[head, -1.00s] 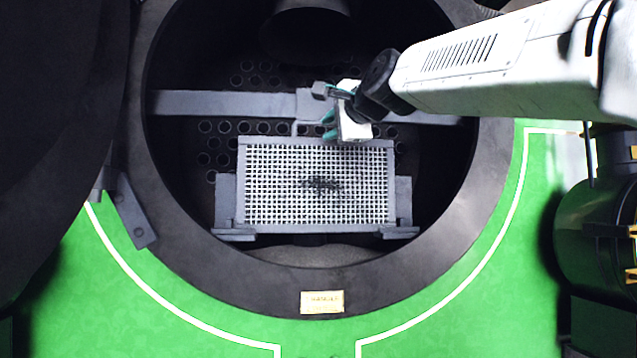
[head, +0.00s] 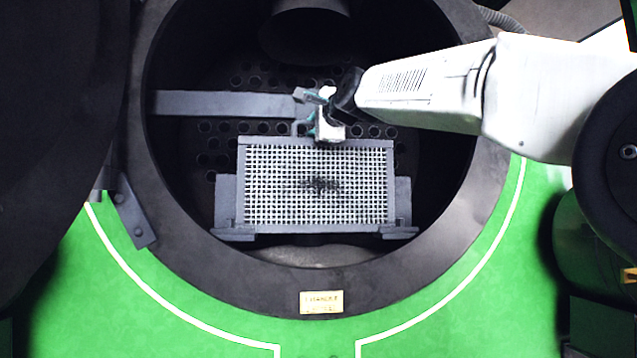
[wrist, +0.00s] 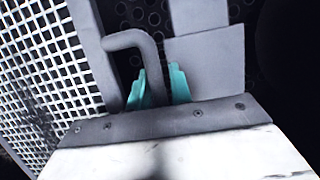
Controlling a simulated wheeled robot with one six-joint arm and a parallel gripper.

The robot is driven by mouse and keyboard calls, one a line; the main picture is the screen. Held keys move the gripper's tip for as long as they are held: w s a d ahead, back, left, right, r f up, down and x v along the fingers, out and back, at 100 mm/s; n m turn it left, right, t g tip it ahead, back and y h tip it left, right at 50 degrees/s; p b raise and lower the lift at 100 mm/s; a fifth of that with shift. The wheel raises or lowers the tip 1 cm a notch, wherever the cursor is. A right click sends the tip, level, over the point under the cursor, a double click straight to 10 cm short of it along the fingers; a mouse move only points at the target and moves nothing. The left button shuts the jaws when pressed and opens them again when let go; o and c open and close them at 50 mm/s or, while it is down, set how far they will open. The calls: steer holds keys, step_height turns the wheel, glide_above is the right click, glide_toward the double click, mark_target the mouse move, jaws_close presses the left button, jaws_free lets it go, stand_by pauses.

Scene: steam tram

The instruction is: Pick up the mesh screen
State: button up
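The mesh screen (head: 316,208) is a pale square-mesh panel in a grey frame, with a dark sooty patch in its middle. It stands inside the round opening, and its left part also shows in the wrist view (wrist: 40,75). A bent grey bar handle (wrist: 128,38) rises from its top edge. My gripper (head: 312,125) is at this handle, just above the screen's top edge. In the wrist view, its teal fingertips (wrist: 159,85) stand apart with the handle bar between them. Whether they press on the bar is hard to see.
A round black rim (head: 440,240) surrounds the screen, with a grey crossbar (head: 220,104) and a perforated plate behind. A dark pipe (head: 305,35) hangs above. Grey brackets (head: 226,203) flank the screen's lower part. An open dark door (head: 55,120) fills the left side.

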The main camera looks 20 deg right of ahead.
jaws_close()
steer(key=shift+r, duration=0.1)
stand_by(1.0)
steer(key=shift+s+r, duration=0.1)
